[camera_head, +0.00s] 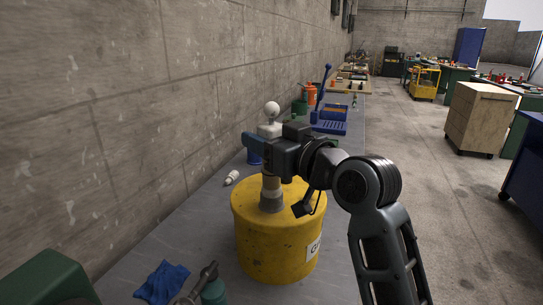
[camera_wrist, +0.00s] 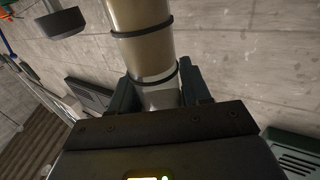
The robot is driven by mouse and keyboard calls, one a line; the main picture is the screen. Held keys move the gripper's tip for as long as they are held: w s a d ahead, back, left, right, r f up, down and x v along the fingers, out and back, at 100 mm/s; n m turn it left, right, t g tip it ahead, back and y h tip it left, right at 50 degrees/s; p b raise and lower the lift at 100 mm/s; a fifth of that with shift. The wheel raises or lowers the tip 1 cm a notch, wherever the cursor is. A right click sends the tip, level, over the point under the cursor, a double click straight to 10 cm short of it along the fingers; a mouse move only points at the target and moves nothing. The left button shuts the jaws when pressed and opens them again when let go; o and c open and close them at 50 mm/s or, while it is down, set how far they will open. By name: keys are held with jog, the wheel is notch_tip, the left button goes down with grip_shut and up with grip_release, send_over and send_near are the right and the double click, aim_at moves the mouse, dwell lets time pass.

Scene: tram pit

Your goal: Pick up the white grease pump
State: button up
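The white grease pump (camera_head: 270,130) stands upright at the top of the yellow drum (camera_head: 253,226), with a white ball on top, a beige tube and a grey collar at the lid. My gripper (camera_head: 263,148) is at the pump's upper part, coming from the right, and hides part of it. In the wrist view the pump's pale tube (camera_wrist: 143,40), with dark rings, passes between the two fingers of my gripper (camera_wrist: 162,92). The fingers sit close against both sides and look shut on it. The exact contact is partly hidden.
The drum stands on a long grey bench (camera_head: 200,215) along a concrete wall. A blue cloth (camera_head: 162,283) and a green bottle (camera_head: 214,292) lie in front. A small white bottle (camera_head: 232,177) and a blue tool (camera_head: 329,120) are beyond. A wooden cabinet (camera_head: 480,118) stands right.

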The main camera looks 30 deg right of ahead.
aim_at(278, 115)
jog(key=c, duration=0.8)
jog(key=shift+r, duration=0.1)
jog(key=shift+r, duration=0.5)
jog(key=r, duration=0.1)
jog(key=d+r, duration=0.1)
jog(key=r, duration=0.1)
jog(key=shift+w+r+b, duration=0.1)
jog(key=shift+r+b, duration=0.2)
jog(key=shift+b, duration=0.1)
jog(key=w+d+r+b, duration=0.1)
jog(key=d+r, duration=0.5)
jog(key=d, duration=0.4)
jog(key=shift+d+r, duration=0.15)
jog(key=shift+d, duration=0.15)
jog(key=shift+w, duration=0.1)
